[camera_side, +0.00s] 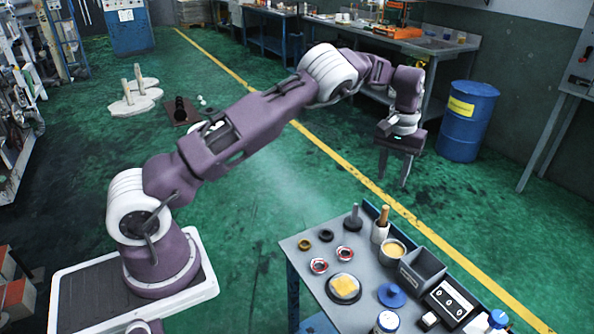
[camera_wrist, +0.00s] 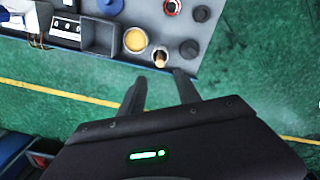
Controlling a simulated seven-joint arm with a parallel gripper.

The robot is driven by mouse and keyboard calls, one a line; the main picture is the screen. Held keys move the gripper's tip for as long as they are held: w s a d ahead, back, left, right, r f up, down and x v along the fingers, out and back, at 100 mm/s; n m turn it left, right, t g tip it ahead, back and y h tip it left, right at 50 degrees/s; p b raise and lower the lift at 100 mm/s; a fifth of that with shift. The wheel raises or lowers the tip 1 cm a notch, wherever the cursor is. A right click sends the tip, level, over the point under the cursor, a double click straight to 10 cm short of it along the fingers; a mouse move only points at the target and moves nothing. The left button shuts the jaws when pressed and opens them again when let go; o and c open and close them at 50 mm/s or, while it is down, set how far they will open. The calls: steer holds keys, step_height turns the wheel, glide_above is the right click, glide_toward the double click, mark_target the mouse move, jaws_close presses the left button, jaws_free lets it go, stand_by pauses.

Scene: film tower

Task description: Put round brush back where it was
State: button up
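A wooden handle (camera_side: 384,215), which looks like the round brush's, stands upright in a white cup (camera_side: 379,234) on the grey bench. The brush's lower end is hidden inside the cup. In the wrist view the handle (camera_wrist: 160,57) shows end-on, just beyond my fingertips. My gripper (camera_side: 393,183) hangs in the air above and behind the bench's far edge, fingers pointing down. Its two fingers (camera_wrist: 160,77) are apart with nothing between them. It touches nothing.
Close to the cup are a grey upright peg (camera_side: 352,220), a yellow-filled bowl (camera_side: 394,250) and a grey bin (camera_side: 423,268). A blue barrel (camera_side: 467,120) stands on the floor behind.

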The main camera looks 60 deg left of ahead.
steer(key=s+d+r+t+h, duration=0.1)
steer(key=s+d+r, duration=0.1)
steer(key=s+r, duration=0.65)
steer(key=s+d+r+t, duration=0.1)
steer(key=s+r, duration=0.5)
steer(key=r, duration=0.6)
steer(key=s+d+m+t, duration=0.1)
steer(key=s+d+m, duration=0.1)
steer(key=s, duration=1.1)
steer(key=s+d+f+m+t+y, duration=0.1)
steer(key=s+d+m+t, duration=0.1)
steer(key=s, duration=1.1)
steer(key=shift+d+m, duration=0.3)
steer(key=shift+m, duration=0.4)
